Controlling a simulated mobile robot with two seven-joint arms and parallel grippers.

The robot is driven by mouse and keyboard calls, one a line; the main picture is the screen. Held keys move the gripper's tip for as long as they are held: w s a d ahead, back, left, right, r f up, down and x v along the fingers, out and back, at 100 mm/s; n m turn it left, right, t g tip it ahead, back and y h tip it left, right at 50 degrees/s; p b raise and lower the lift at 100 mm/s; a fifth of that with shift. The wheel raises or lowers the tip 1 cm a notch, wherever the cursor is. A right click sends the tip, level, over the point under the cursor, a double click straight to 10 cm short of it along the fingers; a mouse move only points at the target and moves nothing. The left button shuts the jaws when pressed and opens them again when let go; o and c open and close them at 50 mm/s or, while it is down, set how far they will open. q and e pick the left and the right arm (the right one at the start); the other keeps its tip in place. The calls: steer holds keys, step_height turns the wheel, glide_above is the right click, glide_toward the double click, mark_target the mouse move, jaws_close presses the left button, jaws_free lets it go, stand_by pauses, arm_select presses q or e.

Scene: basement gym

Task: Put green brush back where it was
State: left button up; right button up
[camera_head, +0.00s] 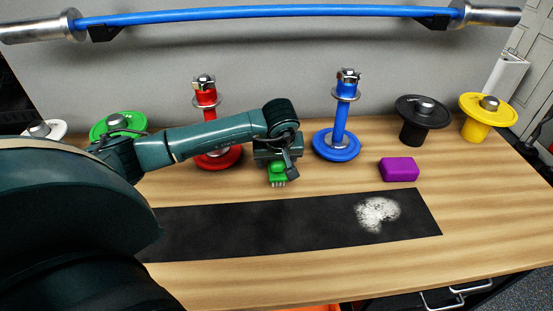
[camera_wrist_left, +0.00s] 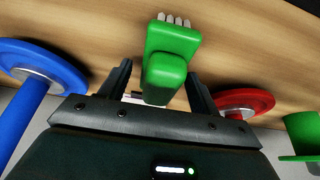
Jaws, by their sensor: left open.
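The green brush (camera_head: 278,174) is near the middle of the table, between the red and blue stands and just behind the black mat. Its pale bristles face the front of the table. My left gripper (camera_head: 279,158) is over it and partly hides it. In the left wrist view the green brush (camera_wrist_left: 168,62) lies between the two spread fingers of my left gripper (camera_wrist_left: 160,85), with bristles at the far end. The fingers look apart from its sides. I cannot tell whether the brush rests fully on the table. My right gripper is not in view.
The black mat (camera_head: 250,232) bears a white powder patch (camera_head: 377,212). A red stand (camera_head: 217,158) and blue stand (camera_head: 336,146) flank the brush. A purple block (camera_head: 399,169) lies to the right. Black (camera_head: 422,112), yellow (camera_head: 485,110) and green (camera_head: 117,124) plate holders stand behind.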

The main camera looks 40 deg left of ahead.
arm_select(q)
steer(key=b+v, duration=0.1)
steer(key=v, duration=1.1)
steer(key=shift+b, duration=0.4)
steer(key=shift+s, duration=0.1)
